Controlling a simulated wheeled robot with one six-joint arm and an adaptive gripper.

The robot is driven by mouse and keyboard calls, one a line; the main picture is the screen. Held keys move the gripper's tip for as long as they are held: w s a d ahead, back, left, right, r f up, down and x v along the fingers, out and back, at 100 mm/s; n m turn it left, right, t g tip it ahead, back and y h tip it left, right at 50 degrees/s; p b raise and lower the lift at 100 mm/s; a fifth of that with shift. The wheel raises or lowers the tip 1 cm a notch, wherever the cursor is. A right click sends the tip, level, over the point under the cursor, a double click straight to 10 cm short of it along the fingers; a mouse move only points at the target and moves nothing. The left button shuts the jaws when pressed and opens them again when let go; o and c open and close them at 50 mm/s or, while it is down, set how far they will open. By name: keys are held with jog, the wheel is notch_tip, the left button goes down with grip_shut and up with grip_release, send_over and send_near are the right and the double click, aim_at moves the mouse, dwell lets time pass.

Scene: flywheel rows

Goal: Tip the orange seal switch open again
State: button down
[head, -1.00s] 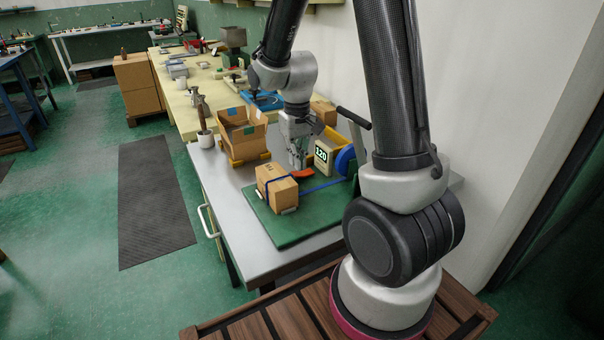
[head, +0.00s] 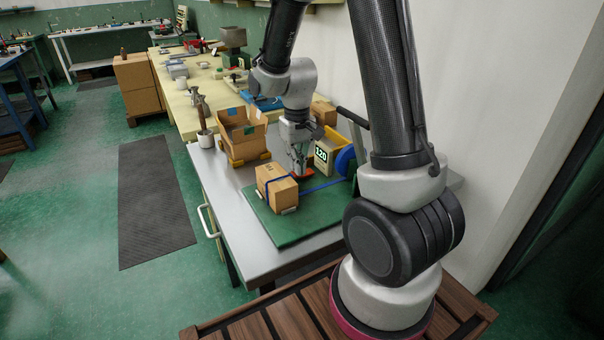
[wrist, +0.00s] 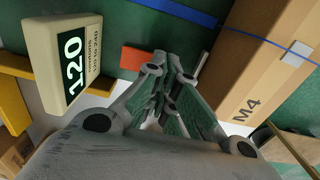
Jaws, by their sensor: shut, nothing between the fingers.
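The orange seal switch (head: 307,174) is on the green board (head: 290,232), between the closed cardboard box and the display block. My gripper (head: 299,172) points down right at the switch in the head view and covers part of it. In the wrist view the orange switch (wrist: 134,58) shows just left of my shut fingertips (wrist: 178,68), with nothing between them. Part of the switch is hidden behind the finger, so I cannot tell its tilt or whether they touch.
A closed box (head: 276,188) with a blue strap (head: 322,187) stands close by the gripper; its M4 side (wrist: 262,75) is on the right in the wrist view. The block reading 120 (wrist: 65,62) is on the left. An open carton (head: 243,135) stands behind.

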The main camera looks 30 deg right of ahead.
jog(key=shift+f, duration=0.45)
jog(key=shift+r, duration=3.55)
jog(key=shift+s, duration=0.1)
